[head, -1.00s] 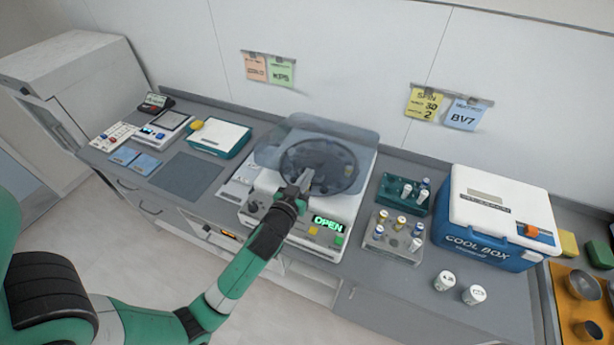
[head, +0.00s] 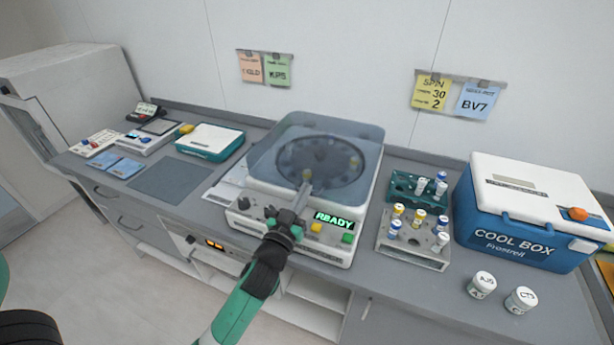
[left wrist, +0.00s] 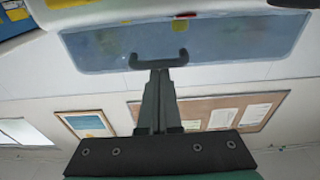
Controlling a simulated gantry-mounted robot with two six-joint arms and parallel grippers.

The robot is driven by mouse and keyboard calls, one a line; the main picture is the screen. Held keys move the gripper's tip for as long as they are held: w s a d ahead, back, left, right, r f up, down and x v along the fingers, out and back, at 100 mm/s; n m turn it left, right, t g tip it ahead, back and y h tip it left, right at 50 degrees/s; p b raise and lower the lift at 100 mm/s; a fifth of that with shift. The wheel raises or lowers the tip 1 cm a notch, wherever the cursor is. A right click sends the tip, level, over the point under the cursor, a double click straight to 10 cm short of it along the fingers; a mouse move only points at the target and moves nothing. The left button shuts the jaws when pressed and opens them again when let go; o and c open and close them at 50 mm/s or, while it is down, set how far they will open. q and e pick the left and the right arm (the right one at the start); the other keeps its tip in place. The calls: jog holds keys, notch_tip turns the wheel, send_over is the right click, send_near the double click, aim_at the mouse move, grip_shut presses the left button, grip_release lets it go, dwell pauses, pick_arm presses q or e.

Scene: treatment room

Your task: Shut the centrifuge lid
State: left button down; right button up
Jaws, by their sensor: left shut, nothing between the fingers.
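The centrifuge (head: 290,215) is a white box on the counter, and its display (head: 334,219) reads READY. Its translucent blue lid (head: 362,135) lies flat over the round rotor, which shows through it. In the left wrist view the lid (left wrist: 100,48) shows at the top with a dark handle (left wrist: 158,62) on its edge. My left gripper (head: 304,190) is shut and empty, its fingertips at the lid's front edge. In the left wrist view the fingertips (left wrist: 158,72) are right at the handle; contact is hard to tell. My right gripper is not in view.
Tube racks (head: 415,248) and a blue cool box (head: 520,240) stand to the right, with two white-capped jars (head: 482,285) in front. A teal-edged case (head: 210,140) and a grey mat (head: 170,182) lie to the left.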

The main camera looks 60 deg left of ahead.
pick_arm(q)
jog(key=shift+f+b, duration=0.4)
jog(key=shift+f, duration=0.2)
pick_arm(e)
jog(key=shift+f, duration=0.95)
pick_arm(q)
jog(key=shift+f, duration=0.1)
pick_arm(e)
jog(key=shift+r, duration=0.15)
pick_arm(q)
notch_tip(320, 180, up, 5)
jog(key=p, duration=0.4)
jog(key=b+v, duration=0.1)
jog(key=v, duration=0.8)
jog(key=shift+b, duration=0.35)
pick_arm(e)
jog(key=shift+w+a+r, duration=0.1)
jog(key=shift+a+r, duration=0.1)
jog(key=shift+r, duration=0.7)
pick_arm(q)
jog(key=shift+s+d+f, duration=0.1)
